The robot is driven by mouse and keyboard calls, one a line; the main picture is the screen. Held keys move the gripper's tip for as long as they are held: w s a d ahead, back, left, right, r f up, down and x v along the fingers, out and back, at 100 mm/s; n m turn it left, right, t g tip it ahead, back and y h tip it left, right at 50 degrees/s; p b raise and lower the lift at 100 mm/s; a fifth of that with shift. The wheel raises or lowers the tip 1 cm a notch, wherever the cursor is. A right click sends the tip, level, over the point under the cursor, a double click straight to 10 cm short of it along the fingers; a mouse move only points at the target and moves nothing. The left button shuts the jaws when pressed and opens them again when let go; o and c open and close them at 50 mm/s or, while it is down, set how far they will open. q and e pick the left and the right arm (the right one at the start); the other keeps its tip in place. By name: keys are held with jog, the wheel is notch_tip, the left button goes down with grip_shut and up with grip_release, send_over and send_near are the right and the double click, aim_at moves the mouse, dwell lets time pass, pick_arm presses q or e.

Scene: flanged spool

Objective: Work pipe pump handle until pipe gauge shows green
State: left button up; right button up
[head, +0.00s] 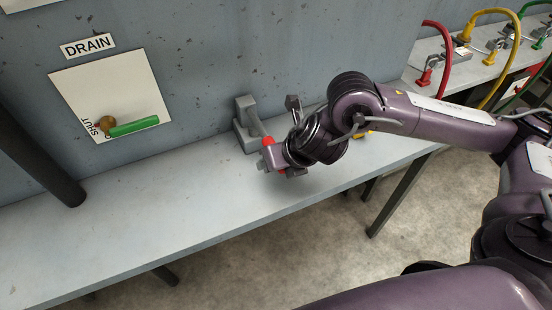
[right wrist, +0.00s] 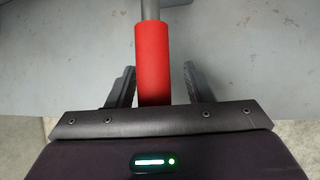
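The pump (head: 243,135) is a grey metal bracket on the bench against the wall, with a grey lever ending in a red grip. The red handle grip (right wrist: 154,68) runs between the fingers of my right gripper (right wrist: 160,88). The fingers stand apart on either side of it, with a clear gap on the right side. In the head view my right gripper (head: 274,160) is at the red grip and partly covers it. I cannot make out a gauge in either view. My left gripper is not in view.
A white DRAIN plate (head: 110,97) on the wall carries a green valve handle (head: 134,127). A dark pipe (head: 40,150) stands at the left. Red (head: 437,55), yellow and green hoses are at the upper right. The grey bench (head: 130,215) is clear at left.

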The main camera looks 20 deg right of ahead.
jog(key=shift+r, duration=0.1)
jog(key=shift+s+r, duration=0.15)
jog(key=shift+r, duration=0.2)
jog(key=v, duration=0.7)
jog(key=shift+p, duration=0.4)
jog(key=shift+f, duration=0.1)
jog(key=shift+s, duration=0.1)
